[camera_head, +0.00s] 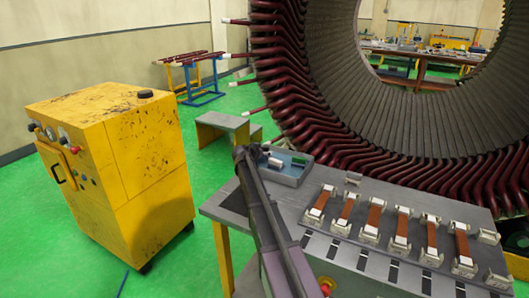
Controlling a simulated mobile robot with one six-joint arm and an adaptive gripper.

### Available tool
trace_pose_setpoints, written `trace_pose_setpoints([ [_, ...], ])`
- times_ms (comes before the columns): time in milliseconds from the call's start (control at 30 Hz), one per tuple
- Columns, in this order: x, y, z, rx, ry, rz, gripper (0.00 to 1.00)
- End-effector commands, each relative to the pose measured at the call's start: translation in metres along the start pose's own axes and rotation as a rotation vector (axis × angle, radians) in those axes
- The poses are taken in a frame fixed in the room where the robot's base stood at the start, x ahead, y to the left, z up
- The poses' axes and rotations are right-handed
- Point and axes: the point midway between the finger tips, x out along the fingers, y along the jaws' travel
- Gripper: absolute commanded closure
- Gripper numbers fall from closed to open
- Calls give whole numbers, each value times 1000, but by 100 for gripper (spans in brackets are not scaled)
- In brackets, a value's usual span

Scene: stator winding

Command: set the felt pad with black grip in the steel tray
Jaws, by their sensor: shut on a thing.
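The steel tray (290,181) is a shallow blue-grey tray at the back left corner of the grey bench. Small items lie in or over it, among them a green one. My gripper (243,156) is at the far end of my dark arm, just left of the tray, small and partly hidden by the arm. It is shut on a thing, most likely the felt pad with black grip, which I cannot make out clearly. Whether the pad touches the tray cannot be told.
The grey bench (329,193) carries several red-brown bars in metal holders right of my arm. The large stator (395,110) rises behind. A yellow cabinet (115,150) with a black disc (146,94) on top stands left. Green floor lies between.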

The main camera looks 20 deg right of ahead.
Motion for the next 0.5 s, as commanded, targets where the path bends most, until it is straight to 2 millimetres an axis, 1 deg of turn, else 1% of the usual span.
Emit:
trace_pose_setpoints([
  [167, 0, 0, 2, 0, 0, 0, 66],
  [200, 0, 0, 2, 0, 0, 0, 6],
  [233, 0, 0, 2, 0, 0, 0, 0],
  [500, 0, -1, 2, 0, 0, -1, 0],
])
